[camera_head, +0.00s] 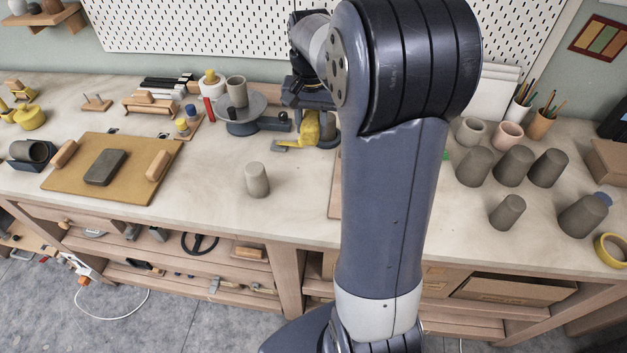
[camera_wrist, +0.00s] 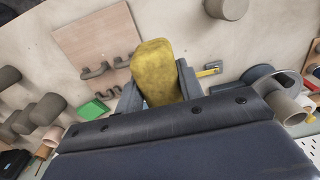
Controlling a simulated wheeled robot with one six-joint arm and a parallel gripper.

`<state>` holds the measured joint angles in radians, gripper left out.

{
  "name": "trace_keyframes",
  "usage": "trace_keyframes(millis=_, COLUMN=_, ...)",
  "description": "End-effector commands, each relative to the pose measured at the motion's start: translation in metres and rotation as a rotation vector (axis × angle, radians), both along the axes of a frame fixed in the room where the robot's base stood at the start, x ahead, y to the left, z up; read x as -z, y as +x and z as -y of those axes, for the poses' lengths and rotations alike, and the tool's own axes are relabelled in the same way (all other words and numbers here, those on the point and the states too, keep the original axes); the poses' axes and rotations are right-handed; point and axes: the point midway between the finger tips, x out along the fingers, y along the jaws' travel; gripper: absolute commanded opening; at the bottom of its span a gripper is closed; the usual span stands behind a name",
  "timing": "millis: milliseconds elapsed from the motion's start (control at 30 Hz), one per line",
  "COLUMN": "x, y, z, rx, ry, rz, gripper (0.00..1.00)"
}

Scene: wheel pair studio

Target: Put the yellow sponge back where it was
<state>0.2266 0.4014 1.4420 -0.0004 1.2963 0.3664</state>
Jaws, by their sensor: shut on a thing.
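The yellow sponge (camera_wrist: 156,65) is held between the two fingers of my gripper (camera_wrist: 158,88) in the wrist view. The sponge stands out past the fingertips above the pale worktop. In the head view the sponge (camera_head: 309,127) shows as a yellow patch beside my gripper (camera_head: 312,108), near the back of the bench. My arm hides part of the bench there. I cannot tell from these views how high the sponge is above the worktop.
A wooden board with grey hooks (camera_wrist: 98,42) and a green block (camera_wrist: 93,109) lie near the sponge. A turntable (camera_head: 246,122) bears a grey cup. A lone cup (camera_head: 257,180) stands in front; several cups (camera_head: 513,166) stand right. Worktop (camera_head: 215,170) is bare left of the lone cup.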

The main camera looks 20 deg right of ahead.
Motion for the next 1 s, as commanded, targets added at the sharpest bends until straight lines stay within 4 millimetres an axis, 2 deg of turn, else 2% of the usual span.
trace_keyframes(millis=33, x=0.010, y=0.000, z=0.000, rx=0.000, ry=0.001, rz=-0.001, gripper=0.10)
trace_keyframes(millis=433, x=0.049, y=0.000, z=0.000, rx=0.000, ry=0.001, rz=-0.001, gripper=0.10)
trace_keyframes(millis=700, x=0.090, y=0.000, z=0.000, rx=0.000, ry=0.001, rz=-0.001, gripper=0.10)
trace_keyframes(millis=933, x=0.105, y=0.000, z=0.000, rx=0.000, ry=0.000, rz=-0.002, gripper=0.10)
trace_keyframes(millis=1000, x=0.115, y=-0.001, z=0.000, rx=0.000, ry=0.001, rz=-0.005, gripper=0.10)
